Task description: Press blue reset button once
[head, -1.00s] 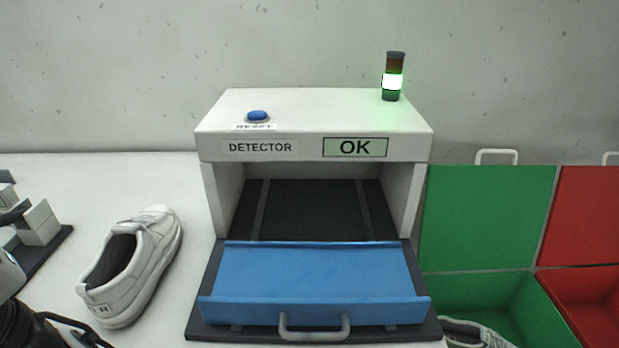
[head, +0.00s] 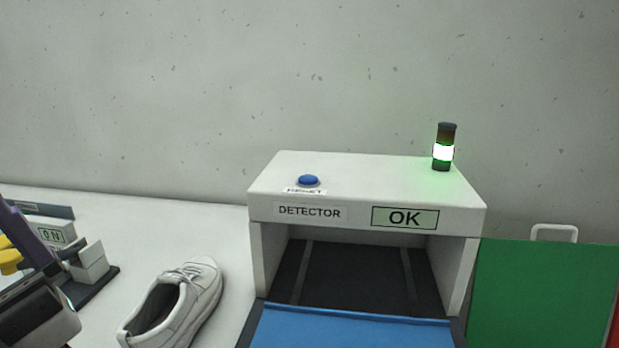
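The blue reset button (head: 308,180) is a small round dome on the left part of the detector's white top (head: 375,172). A RESET label (head: 304,191) lies just in front of it. Nothing touches or covers the button. The detector's display (head: 405,217) reads OK, and the signal tower (head: 444,150) at its back right shows a bright band with green glow. Dark and grey parts at the lower left edge look like part of my arm, well away from the button. I cannot make out fingertips there.
A white shoe (head: 178,305) lies on the table left of the detector. A fixture with grey blocks (head: 92,262) and an ON sign stands further left. The detector's blue tray (head: 350,328) is in front, and a green bin (head: 545,295) is at right.

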